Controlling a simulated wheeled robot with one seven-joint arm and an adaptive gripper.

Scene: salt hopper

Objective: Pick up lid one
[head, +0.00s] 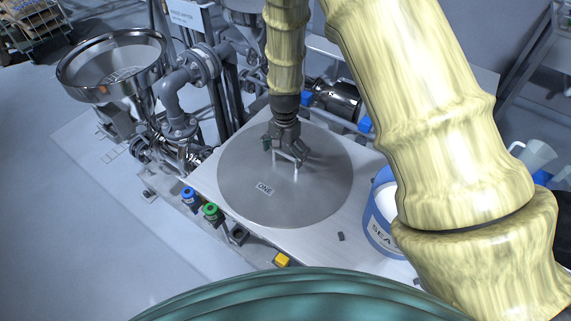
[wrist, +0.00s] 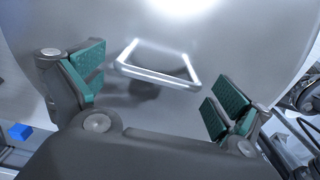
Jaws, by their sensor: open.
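Lid one (head: 310,205) is a large round grey metal disc lying flat on the steel bench top, with a label reading ONE near its front left. A silver bar handle (head: 293,163) stands up from its middle. My gripper (head: 287,155) is above the lid, pointing down at the handle. In the wrist view my gripper (wrist: 155,92) is open, its green-padded fingers spread left and right. The handle (wrist: 158,62) shows between and slightly beyond the fingertips, and no contact is visible. The wrist view shows the lid (wrist: 225,40) filling most of the background.
A steel funnel hopper (head: 112,65) and grey pipework (head: 180,95) stand at the left. A blue and white tub (head: 380,225) sits close to the lid's right. Blue (head: 188,195) and green (head: 211,212) knobs line the bench's front left edge. Clear floor lies left.

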